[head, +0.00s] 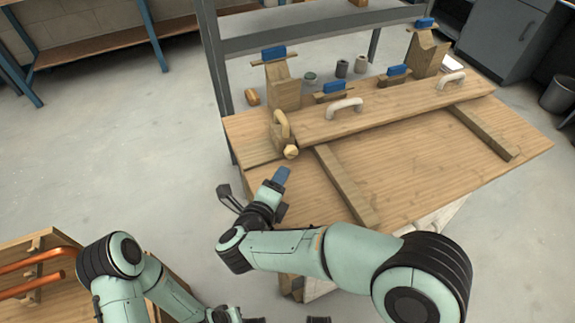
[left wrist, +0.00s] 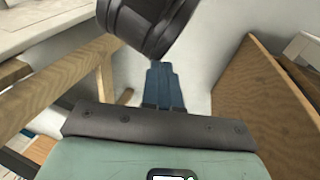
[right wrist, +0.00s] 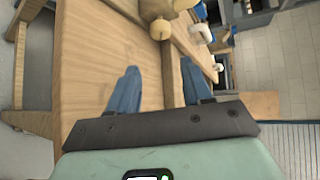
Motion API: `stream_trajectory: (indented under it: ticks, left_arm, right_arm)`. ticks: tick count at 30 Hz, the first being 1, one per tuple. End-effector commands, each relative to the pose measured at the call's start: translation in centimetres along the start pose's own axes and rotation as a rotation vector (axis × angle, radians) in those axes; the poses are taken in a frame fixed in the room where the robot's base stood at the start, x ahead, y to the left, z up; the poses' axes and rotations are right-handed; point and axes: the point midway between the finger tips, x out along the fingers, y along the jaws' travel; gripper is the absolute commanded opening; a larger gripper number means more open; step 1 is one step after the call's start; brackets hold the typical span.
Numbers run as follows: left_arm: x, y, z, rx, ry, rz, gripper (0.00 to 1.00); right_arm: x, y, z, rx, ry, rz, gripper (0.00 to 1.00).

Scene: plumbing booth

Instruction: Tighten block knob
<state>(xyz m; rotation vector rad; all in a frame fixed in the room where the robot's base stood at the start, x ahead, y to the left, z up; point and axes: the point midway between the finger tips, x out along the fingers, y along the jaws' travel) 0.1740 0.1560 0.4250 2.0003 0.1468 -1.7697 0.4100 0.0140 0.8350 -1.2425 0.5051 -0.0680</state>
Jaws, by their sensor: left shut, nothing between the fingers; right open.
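The block knob (head: 291,152) is a pale wooden, faceted knob on the front of a small wooden block with a curved handle (head: 281,124), at the left end of the raised board. The knob also shows at the top of the right wrist view (right wrist: 160,29). My right gripper (head: 281,176) is open and empty, just in front of the knob and apart from it. In the right wrist view its two blue fingers (right wrist: 158,85) are spread, with the knob beyond them. My left gripper (left wrist: 163,85) is shut and empty in the left wrist view, away from the knob.
The wooden table (head: 420,165) carries a raised board with white handles (head: 343,107), blue-topped clamps (head: 334,88) and a tall wooden post (head: 283,88). Crossbars (head: 346,186) lie on the tabletop. Copper pipes (head: 40,260) rest on another bench at lower left. Open floor lies between.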

Motion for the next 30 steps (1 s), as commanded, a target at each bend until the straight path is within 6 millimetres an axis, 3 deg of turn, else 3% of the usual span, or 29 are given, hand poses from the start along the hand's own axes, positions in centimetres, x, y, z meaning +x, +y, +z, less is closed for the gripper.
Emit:
stream_trajectory:
  ticks: [1,2,8,14,24,30]
  left_arm:
    - [1.9,-0.7,-1.4,-0.005,0.037,-0.004,0.0]
    - [2.3,-0.8,-2.1,-0.006,0.058,-0.006,0.0]
    - [3.3,-1.3,-4.3,-0.011,0.121,-0.011,0.0]
    - [3.8,-2.0,-3.4,-0.018,0.093,-0.022,0.0]
    - [5.5,-3.8,-1.1,-0.039,0.017,-0.054,0.0]
    - [6.1,-4.5,-0.3,-0.047,-0.01,-0.066,0.0]
  right_arm:
    - [0.3,2.1,0.2,-0.058,0.0,-0.051,0.49]
    - [0.3,2.5,0.3,-0.087,0.0,-0.084,0.49]
    - [0.1,2.8,0.8,-0.166,0.008,-0.2,0.49]
    - [2.8,2.0,0.7,-0.164,0.011,-0.202,0.49]
    - [9.7,0.7,0.8,-0.163,0.01,-0.2,0.49]
    - [12.1,0.2,0.9,-0.164,0.009,-0.199,0.49]
